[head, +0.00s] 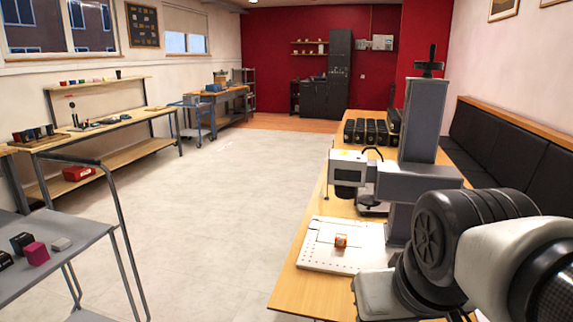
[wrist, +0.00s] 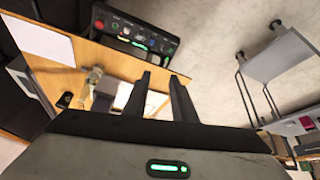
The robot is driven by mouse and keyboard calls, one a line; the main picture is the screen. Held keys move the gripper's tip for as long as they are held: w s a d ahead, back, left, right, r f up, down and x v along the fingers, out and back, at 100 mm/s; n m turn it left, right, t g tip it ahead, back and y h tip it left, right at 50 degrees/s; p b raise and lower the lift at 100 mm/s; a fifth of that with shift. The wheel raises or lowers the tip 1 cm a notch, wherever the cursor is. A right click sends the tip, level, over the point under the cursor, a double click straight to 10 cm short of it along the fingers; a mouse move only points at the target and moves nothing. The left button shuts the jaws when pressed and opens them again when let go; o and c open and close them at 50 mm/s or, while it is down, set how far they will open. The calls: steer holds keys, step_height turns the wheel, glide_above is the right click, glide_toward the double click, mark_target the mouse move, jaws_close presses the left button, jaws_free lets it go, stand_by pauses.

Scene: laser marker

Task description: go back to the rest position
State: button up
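My gripper (wrist: 160,76) shows in the wrist view with its two dark fingers apart and nothing between them. It is above the wooden table, pointing toward a dark control panel (wrist: 135,35) with several coloured buttons. In the head view my arm fills the lower right, and I cannot make out the gripper there. The laser marker (head: 425,120) stands on the table beside my arm, with its white head (head: 350,170) over a white perforated plate (head: 318,258). A small orange-brown block (head: 341,241) sits on that plate.
The wooden table (head: 290,289) runs along the right, with several black bins (head: 365,132) at its far part. A grey cart (head: 75,248) with small boxes stands at the lower left. A workbench (head: 110,128) lines the left wall. The pale floor (head: 220,200) between is clear.

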step_height(320, 180, up, 16)
steer(key=s+p, duration=0.1)
steer(key=p, duration=1.4)
steer(key=shift+f+p, duration=0.15)
steer(key=shift+p, duration=0.2)
